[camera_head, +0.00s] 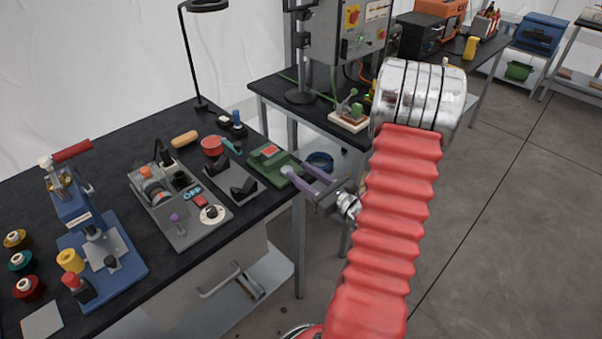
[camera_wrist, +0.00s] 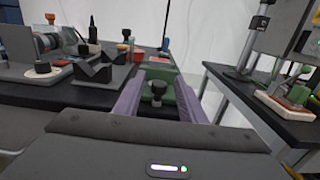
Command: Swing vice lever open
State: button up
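The green vice (camera_head: 268,162) sits at the right edge of the black workbench, with a red patch on top. In the wrist view the vice (camera_wrist: 163,73) is straight ahead, between my fingers. A dark round knob (camera_wrist: 158,88), which looks like the end of the vice lever, stands at its near side. My gripper (camera_head: 303,178) is open, its two purple fingers pointing at the vice's near end. In the wrist view the gripper (camera_wrist: 159,88) has one finger on each side of the knob, with gaps and nothing held. Whether a fingertip touches the vice cannot be told.
A grey V-shaped block (camera_head: 238,186) and a grey fixture board (camera_head: 180,205) stand left of the vice. A blue press (camera_head: 85,225) is farther left. A second table (camera_wrist: 250,100) stands to the right, across a gap. Open floor lies at right.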

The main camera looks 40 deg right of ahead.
jog(key=shift+w, duration=0.45)
grip_shut()
dwell(0.5)
